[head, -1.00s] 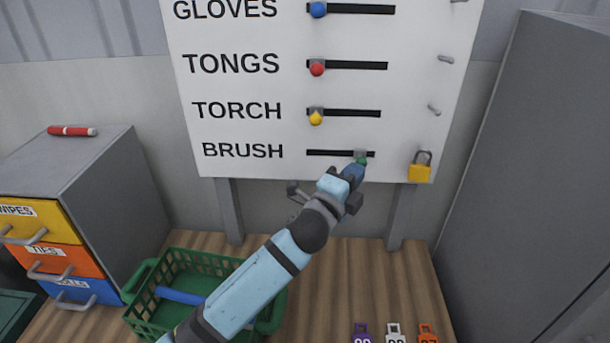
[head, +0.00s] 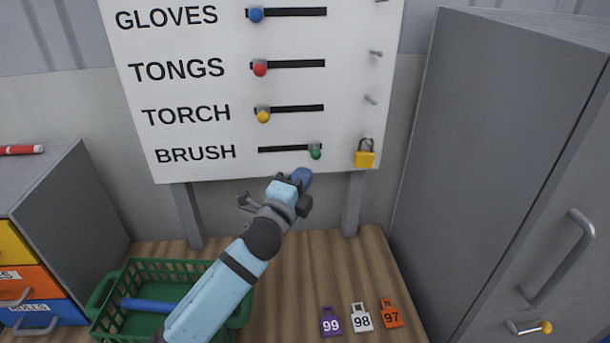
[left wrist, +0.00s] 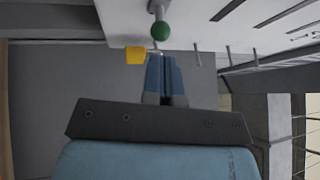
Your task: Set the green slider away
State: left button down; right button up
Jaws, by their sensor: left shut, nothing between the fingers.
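The green slider (head: 316,153) is a small round knob at the right end of the bottom slot (head: 285,149), beside the word BRUSH on the white board (head: 215,90). My left gripper (head: 303,176) is shut and empty, just below and left of the green knob in the head view. In the left wrist view the green knob (left wrist: 161,30) lies just beyond the closed blue fingertips (left wrist: 165,58), with a gap between them. My right gripper is not in view.
Blue (head: 256,14), red (head: 260,69) and yellow (head: 263,116) knobs sit at the left ends of their slots. A yellow padlock (head: 364,158) hangs right of the green knob. A green basket (head: 102,293), numbered tags (head: 361,318) and a grey cabinet (head: 480,130) stand around.

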pick_arm(q)
jog(key=b+v, duration=0.1)
jog(key=v, duration=0.8)
jog(key=shift+s+a, duration=0.25)
jog(key=shift+s, duration=0.05)
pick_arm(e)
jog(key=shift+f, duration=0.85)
pick_arm(q)
jog(key=shift+f, duration=0.1)
jog(key=shift+s, duration=0.1)
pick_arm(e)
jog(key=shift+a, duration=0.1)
